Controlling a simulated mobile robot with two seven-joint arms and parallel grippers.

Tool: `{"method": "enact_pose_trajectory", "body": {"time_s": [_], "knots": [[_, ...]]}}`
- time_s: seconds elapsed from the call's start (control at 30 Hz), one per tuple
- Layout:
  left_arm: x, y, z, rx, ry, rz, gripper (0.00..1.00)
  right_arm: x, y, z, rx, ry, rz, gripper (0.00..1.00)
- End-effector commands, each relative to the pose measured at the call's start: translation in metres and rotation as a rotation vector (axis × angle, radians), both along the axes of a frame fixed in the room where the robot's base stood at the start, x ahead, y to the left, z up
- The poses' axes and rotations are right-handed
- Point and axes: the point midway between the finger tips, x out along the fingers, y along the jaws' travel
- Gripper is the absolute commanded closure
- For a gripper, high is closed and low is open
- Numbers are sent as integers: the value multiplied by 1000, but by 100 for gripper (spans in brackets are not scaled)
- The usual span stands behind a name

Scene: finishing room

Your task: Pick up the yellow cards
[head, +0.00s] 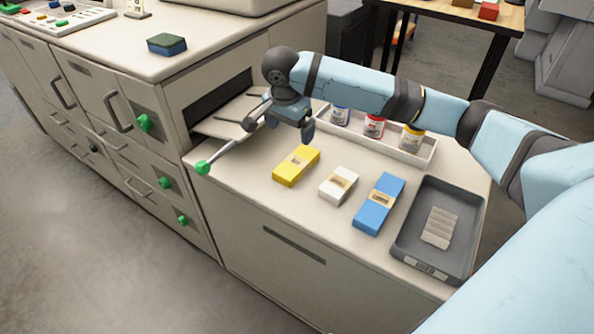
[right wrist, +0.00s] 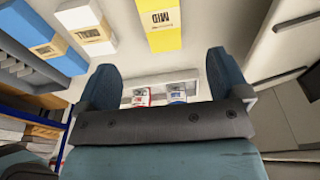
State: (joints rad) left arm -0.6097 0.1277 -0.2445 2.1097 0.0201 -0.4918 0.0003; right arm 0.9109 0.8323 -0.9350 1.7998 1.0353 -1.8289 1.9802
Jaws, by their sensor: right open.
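The yellow cards (head: 297,165) are a banded block lying flat on the counter, left of the white and blue blocks. In the right wrist view the yellow block (right wrist: 165,38) with its "MID" label shows at the top, beyond the fingertips. My right gripper (head: 283,124) is above the counter, just behind the yellow cards in the head view. It is open and empty, with both fingers (right wrist: 163,80) spread apart in the right wrist view. It is apart from the cards. My left gripper is not in view.
A white block (head: 338,185), a blue block (head: 379,204) and a grey tray (head: 408,240) stand to the right. A white rack with jars (head: 374,125) is behind. A rod with a green knob (head: 203,168) sticks out from the machine close by my gripper.

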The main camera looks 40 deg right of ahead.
Motion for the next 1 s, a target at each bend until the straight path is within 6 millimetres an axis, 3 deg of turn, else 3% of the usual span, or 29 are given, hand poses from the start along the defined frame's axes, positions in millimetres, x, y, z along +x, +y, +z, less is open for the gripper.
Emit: {"method": "enact_pose_trajectory", "body": {"time_s": [0.4,0.63,0.83,1.0], "knots": [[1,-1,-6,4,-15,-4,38,4,-12,-72,-3,2,-7,6],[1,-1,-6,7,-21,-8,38,5,-16,-88,-2,0,-5,6],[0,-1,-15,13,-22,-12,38,8,-25,-117,-2,2,-5,6],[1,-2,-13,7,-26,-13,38,9,-27,-130,-2,0,-5,6]]}}
